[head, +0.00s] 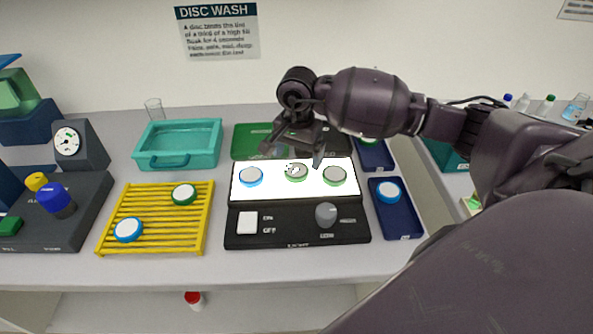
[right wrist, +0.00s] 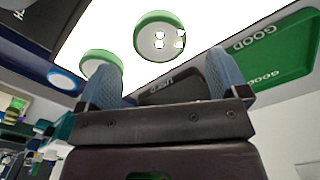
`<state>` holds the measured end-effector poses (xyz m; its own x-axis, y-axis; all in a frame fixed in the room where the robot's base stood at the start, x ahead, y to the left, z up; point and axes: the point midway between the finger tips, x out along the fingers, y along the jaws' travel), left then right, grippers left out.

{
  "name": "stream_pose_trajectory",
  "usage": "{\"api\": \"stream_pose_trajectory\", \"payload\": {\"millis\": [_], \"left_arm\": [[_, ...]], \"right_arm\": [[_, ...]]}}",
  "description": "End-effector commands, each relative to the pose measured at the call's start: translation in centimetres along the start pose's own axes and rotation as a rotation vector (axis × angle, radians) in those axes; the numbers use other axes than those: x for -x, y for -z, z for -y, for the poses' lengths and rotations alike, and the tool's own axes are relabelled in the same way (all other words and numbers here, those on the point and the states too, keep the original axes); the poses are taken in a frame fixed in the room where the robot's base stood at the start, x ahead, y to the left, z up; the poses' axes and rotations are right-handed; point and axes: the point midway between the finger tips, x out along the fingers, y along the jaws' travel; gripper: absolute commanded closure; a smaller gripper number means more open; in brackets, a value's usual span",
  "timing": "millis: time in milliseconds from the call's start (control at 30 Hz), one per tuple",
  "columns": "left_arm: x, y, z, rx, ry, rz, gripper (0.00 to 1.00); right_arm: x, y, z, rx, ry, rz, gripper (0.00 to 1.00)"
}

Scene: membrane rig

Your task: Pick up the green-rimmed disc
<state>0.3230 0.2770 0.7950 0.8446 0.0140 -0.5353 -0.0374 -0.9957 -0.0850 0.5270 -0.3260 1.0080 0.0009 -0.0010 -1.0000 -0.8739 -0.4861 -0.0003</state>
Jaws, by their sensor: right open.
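A green-rimmed disc (head: 296,172) with a pale face and bright spots lies in the middle of the white lit panel (head: 315,191). In the right wrist view this disc (right wrist: 160,37) shows ahead of and between the fingers, apart from them. A second green-rimmed disc (head: 335,176) lies to its right on the panel, and a blue-rimmed disc (head: 251,176) to its left. Another green-rimmed disc (head: 184,194) is on the yellow rack (head: 155,215). My right gripper (head: 293,154) is open and empty, above the panel's back edge, just behind the middle disc. My left gripper is out of view.
The light box (head: 295,226) has a white switch and grey knob. A green tray (head: 246,142) stands behind it. Navy trays (head: 403,222) at the right hold discs. A teal basin (head: 180,135) stands back left. Bare table shows between rack and box.

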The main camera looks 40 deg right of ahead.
Motion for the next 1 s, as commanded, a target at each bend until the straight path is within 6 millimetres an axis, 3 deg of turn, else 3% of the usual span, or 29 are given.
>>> {"api": "stream_pose_trajectory", "payload": {"millis": [233, 567, 900, 1000], "left_arm": [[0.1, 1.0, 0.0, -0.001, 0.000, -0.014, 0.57], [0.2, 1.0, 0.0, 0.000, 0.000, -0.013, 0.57], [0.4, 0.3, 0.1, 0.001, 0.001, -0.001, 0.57], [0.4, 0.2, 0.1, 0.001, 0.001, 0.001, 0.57]], "right_arm": [[-3.1, -0.3, 0.0, -0.001, -0.001, 0.003, 0.08], [-3.8, -0.2, 0.0, 0.000, 0.000, 0.001, 0.08], [-3.7, -0.2, 0.0, 0.000, 0.000, 0.001, 0.60], [-3.7, -0.2, 0.0, 0.000, 0.000, 0.001, 0.61]]}}
